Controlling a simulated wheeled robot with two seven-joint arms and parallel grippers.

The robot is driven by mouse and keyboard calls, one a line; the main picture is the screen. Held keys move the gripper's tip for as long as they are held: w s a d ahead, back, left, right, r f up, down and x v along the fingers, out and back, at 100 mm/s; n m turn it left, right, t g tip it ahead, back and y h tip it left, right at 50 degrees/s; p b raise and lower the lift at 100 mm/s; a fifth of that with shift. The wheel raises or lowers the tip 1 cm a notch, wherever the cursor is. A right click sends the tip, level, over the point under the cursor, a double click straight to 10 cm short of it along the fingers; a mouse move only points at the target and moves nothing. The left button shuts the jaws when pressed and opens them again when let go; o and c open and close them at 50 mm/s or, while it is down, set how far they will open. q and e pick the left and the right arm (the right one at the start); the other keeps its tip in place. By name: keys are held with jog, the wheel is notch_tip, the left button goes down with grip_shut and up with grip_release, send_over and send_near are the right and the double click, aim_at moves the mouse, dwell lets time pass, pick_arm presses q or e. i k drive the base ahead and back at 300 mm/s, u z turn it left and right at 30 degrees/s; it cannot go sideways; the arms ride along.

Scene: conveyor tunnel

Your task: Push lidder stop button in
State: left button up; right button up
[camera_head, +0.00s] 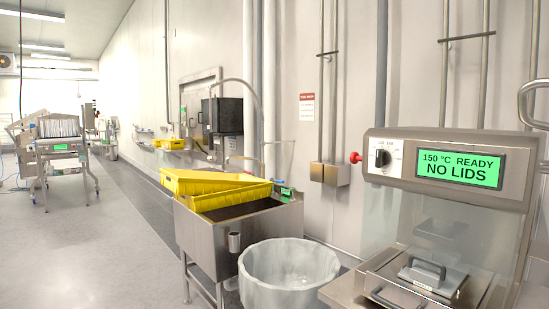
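The lidder (450,150) stands at the right, a steel machine with clear side panels. Its green display (459,168) reads "150 °C READY NO LIDS". A red mushroom-shaped stop button (355,158) sticks out from the left side of its control head, beside a black rotary knob (382,158). Nothing touches the button. Neither of my grippers is in view.
A steel sink (238,240) with yellow crates (215,182) stands left of the lidder. A bin with a clear liner (289,275) stands between them. A handled plate (432,276) sits inside the lidder. Open floor (90,260) lies at the left.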

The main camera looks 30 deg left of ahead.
aim_at(355, 157)
jog(key=u, duration=2.05)
jog(key=i, duration=2.75)
jog(key=z, duration=3.1)
jog(key=k, duration=0.3)
jog(key=u, duration=0.75)
